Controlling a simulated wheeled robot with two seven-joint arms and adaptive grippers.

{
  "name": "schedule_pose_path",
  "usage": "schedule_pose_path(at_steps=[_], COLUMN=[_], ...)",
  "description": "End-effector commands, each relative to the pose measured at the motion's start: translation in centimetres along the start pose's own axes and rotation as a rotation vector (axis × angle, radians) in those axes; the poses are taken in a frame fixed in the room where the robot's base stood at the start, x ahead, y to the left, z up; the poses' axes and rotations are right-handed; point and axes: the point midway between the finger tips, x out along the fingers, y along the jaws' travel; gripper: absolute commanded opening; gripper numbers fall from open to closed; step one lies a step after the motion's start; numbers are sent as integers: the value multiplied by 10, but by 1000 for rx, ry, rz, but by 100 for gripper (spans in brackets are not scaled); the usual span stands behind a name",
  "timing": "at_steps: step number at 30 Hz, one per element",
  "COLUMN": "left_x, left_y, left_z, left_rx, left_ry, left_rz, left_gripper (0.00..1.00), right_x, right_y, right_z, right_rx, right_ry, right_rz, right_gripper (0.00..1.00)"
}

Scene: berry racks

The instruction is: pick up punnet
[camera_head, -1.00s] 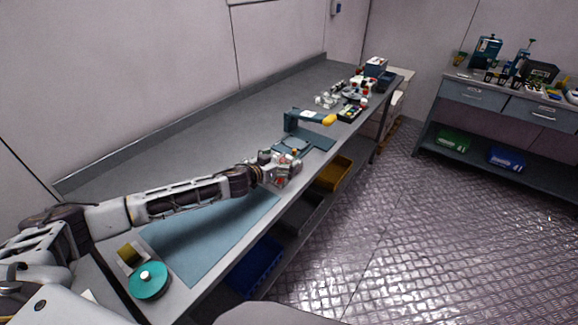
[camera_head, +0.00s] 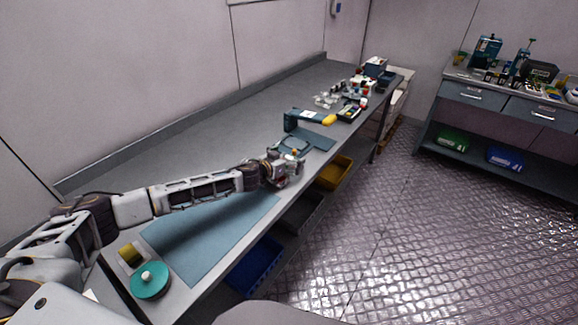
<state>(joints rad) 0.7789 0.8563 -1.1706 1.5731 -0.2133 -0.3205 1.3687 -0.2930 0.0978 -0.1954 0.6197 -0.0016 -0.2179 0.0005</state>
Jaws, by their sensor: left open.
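No punnet shows clearly in or under the gripper; the gripper hides part of the bench there. Small clear items (camera_head: 326,99) stand farther along the bench, beyond the device. They may be clear punnets, but they are too small to tell. My right gripper is not in view.
A blue mat (camera_head: 208,236), a teal disc (camera_head: 150,283) and a yellow roll (camera_head: 129,254) lie on the near bench. Blue (camera_head: 254,266) and yellow (camera_head: 335,172) bins sit below. A second bench (camera_head: 490,97) stands at right. The metal floor between is clear.

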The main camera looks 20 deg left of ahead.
Motion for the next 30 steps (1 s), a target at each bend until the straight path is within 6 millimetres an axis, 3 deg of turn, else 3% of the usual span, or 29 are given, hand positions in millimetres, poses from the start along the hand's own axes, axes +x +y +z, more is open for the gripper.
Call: schedule_pose_path(at_steps=[16, 24, 30], left_x=[2, 2, 2], left_y=[0, 0, 0], left_z=[0, 0, 0], left_rx=[0, 0, 0], left_ry=[0, 0, 1], left_rz=[1, 1, 0], left_gripper=[100, 65, 63], right_x=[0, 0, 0], right_y=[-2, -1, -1], right_z=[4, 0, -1], right_rx=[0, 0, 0], right_ry=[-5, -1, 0], right_rz=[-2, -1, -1], right_gripper=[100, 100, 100])
